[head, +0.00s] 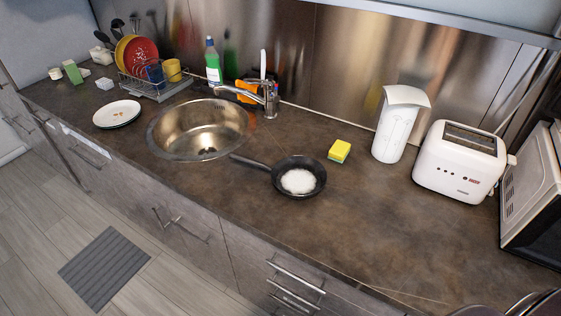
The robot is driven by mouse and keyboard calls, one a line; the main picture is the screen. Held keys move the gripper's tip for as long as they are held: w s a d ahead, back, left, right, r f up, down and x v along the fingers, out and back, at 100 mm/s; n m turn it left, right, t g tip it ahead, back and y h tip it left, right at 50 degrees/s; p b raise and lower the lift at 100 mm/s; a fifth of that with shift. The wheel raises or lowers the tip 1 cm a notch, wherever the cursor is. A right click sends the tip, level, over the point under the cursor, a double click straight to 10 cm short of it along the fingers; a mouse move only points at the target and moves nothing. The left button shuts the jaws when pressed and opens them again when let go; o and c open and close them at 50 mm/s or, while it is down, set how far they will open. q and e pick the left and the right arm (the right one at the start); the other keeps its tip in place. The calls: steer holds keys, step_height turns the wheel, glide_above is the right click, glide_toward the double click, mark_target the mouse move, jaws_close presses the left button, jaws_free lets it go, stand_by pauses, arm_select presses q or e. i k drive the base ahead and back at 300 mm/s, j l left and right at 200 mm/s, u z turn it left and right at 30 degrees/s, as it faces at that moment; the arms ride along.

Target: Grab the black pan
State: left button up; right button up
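The black pan (317,189) sits upright on the brown counter, right of the sink. A white patch (298,181) covers the middle of its inside; I cannot tell what it is. The pan's dark handle (250,161) points left, its end close to the sink's right rim. Neither of my grippers is in view, and nothing is touching the pan.
The round metal sink (157,145) with its faucet (271,98) lies left of the pan. A yellow sponge (340,150), white container (396,125), toaster (460,163) and microwave (535,195) stand to the right. The counter (385,225) in front of the toaster is clear.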

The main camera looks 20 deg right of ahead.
mark_target(297, 177)
steer(key=j+z, duration=0.1)
steer(key=j, duration=0.35)
steer(key=k+j+z, duration=0.15)
steer(key=j, duration=0.25)
steer(key=j+z, duration=0.1)
steer(key=j, duration=0.35)
steer(key=k+j+z, duration=0.15)
steer(key=j, duration=0.25)
steer(key=j+z, duration=0.1)
steer(key=j, duration=0.3)
